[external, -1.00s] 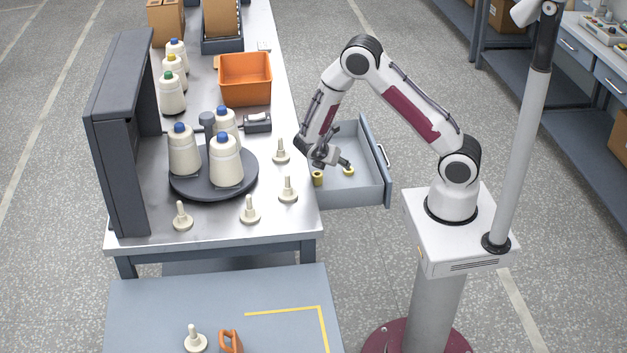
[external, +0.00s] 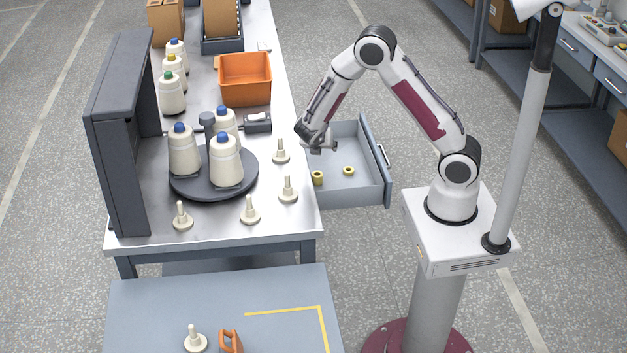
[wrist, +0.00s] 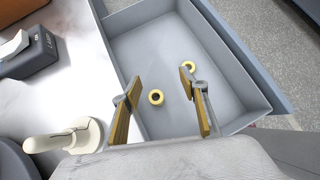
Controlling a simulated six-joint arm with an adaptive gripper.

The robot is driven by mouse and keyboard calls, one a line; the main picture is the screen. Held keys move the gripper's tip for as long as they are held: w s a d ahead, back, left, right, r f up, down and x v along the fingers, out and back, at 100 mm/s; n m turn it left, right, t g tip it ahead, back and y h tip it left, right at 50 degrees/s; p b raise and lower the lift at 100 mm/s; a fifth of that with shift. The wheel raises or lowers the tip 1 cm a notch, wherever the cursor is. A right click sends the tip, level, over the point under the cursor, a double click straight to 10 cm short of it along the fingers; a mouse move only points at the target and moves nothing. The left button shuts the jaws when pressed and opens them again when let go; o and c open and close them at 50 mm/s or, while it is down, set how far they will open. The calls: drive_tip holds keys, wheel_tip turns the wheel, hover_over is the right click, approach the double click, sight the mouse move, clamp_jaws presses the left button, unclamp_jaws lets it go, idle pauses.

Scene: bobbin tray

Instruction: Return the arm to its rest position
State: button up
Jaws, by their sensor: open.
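My gripper (external: 322,146) is over the open grey drawer (external: 350,191) at the right side of the bench. In the wrist view my gripper (wrist: 158,92) is open, its two fingers apart with nothing held between them. Two yellow bobbins lie in the drawer: one bobbin (external: 317,178) is nearer the bench and the other bobbin (external: 348,171) is to its right.
On the bench, a dark round turntable (external: 185,188) carries several cones, with cream pegs (external: 288,190) around it. An orange bin (external: 246,80) stands behind. A blue-grey table (external: 160,300) in front holds a peg and an orange object (external: 230,342). A pole (external: 520,160) stands beside my base.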

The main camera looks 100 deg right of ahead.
drive_tip(key=w+a+r+n+t, duration=0.2)
drive_tip(key=w+r+n+t, duration=0.2)
drive_tip(key=w+r+n, duration=0.35)
drive_tip(key=w+a+r+n+t, duration=0.35)
drive_tip(key=w+r+n, duration=0.25)
drive_tip(key=r, duration=0.2)
drive_tip(key=w+a+r+n+t+y, duration=0.25)
drive_tip(key=a+r+n, duration=0.25)
drive_tip(key=a+n, duration=0.3)
drive_tip(key=w+a+r+n+t+y, duration=0.2)
drive_tip(key=a+r+n+t, duration=0.25)
drive_tip(key=a+n, duration=0.3)
drive_tip(key=s+a+r+n+g+y, duration=0.1)
drive_tip(key=s+a+n+y, duration=0.1)
drive_tip(key=s+a+n, duration=0.45)
drive_tip(key=s+a+r+n+g+y, duration=0.1)
drive_tip(key=s+a+r+n+y, duration=0.15)
drive_tip(key=a+n, duration=0.6)
drive_tip(key=s+f+n+g, duration=0.2)
drive_tip(key=s+n, duration=0.4)
drive_tip(key=s, duration=0.3)
drive_tip(key=s+a+f+n+g, duration=0.1)
drive_tip(key=s+f+n, duration=0.2)
drive_tip(key=s+n, duration=0.4)
drive_tip(key=s, duration=0.3)
drive_tip(key=shift+g+h, duration=0.3)
drive_tip(key=shift+g, duration=0.05)
